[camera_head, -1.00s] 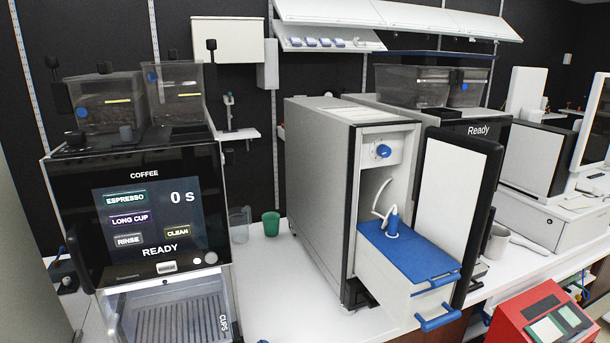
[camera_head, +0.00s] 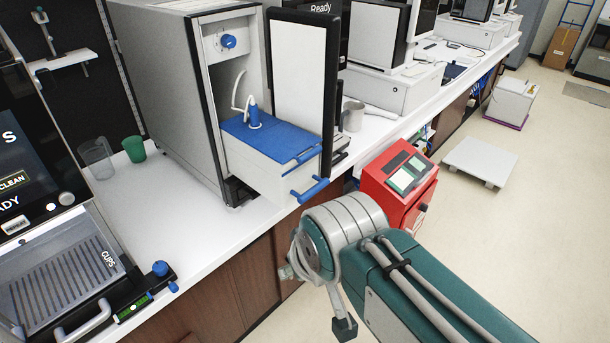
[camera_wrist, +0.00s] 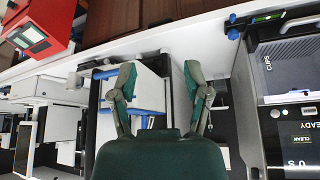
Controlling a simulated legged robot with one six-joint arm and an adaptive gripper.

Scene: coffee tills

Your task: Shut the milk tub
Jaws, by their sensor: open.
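The milk tub (camera_head: 262,168) is a white box that sticks out of the open front of a grey-sided cooler (camera_head: 172,90). A blue lid (camera_head: 278,143) lies over its top; I cannot tell if it is fully seated. A blue fitting (camera_head: 254,117) with a white hose stands on the lid. A blue bar handle (camera_head: 311,190) is on the tub's front. My gripper (camera_wrist: 160,72) is open and empty in the wrist view, with white and blue surfaces, probably the tub, behind its fingers. In the head view my arm is at lower right, in front of the tub and apart from it.
The cooler's door (camera_head: 302,85) stands open to the right of the tub. A coffee machine (camera_head: 45,225) is at left, with a green cup (camera_head: 134,149) and a clear cup (camera_head: 97,158) nearby. A red terminal (camera_head: 398,180) is at right. The floor beyond is mostly clear.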

